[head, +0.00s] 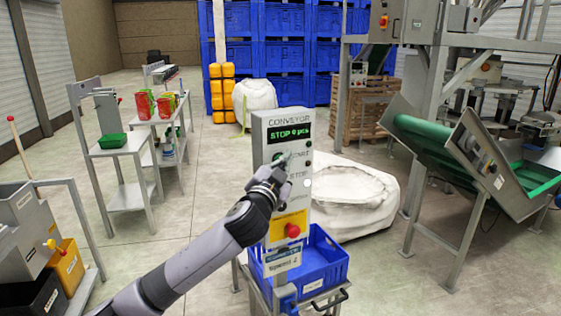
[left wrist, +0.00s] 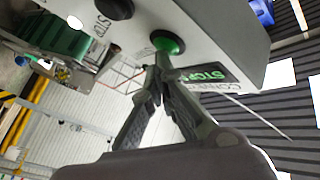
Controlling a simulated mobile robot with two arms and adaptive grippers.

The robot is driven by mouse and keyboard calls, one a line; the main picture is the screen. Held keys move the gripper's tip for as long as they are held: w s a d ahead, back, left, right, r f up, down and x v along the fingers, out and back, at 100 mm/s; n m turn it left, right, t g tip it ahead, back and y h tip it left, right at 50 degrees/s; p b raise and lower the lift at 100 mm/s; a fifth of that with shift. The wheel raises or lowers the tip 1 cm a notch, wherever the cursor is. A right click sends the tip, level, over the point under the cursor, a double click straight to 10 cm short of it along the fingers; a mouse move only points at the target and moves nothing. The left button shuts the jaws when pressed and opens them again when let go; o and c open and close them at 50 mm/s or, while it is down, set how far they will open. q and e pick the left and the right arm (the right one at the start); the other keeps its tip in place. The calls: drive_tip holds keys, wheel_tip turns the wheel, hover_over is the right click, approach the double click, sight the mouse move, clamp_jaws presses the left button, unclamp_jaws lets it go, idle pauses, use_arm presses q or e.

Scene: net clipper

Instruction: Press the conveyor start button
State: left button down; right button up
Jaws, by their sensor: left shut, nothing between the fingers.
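The grey conveyor control box (head: 263,135) stands upright in the middle of the head view. Its display (head: 290,133) reads STOP with a piece count. The green start button (head: 277,156) is below the display, partly hidden by my gripper. My left gripper (head: 284,162) is shut and empty, with its tips in front of the panel by the button. In the left wrist view, the green button (left wrist: 168,43) is just beyond the closed fingertips (left wrist: 162,62); I cannot tell whether they touch. A dark button (left wrist: 115,8) is beside it. My right gripper is not in view.
A red knob (head: 292,230) is low on the box, above a blue crate (head: 325,262). A white sack (head: 350,190) lies behind. A green-belted conveyor (head: 430,135) stands at right, a shelf cart (head: 130,148) at left. Open floor (head: 190,240) lies between the cart and the box.

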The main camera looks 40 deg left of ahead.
use_arm(q)
drive_tip(key=shift+a, duration=0.1)
idle(0.4)
drive_tip(key=shift+s+d, duration=0.35)
drive_tip(key=shift+d, duration=0.4)
drive_tip(key=d, duration=0.1)
drive_tip(key=s+d, duration=0.1)
drive_tip(key=d, duration=0.1)
drive_tip(key=s+d, duration=0.1)
drive_tip(key=shift+s+d+p, duration=0.15)
drive_tip(key=shift+d+p, duration=0.1)
drive_tip(key=shift+p, duration=0.1)
idle(0.6)
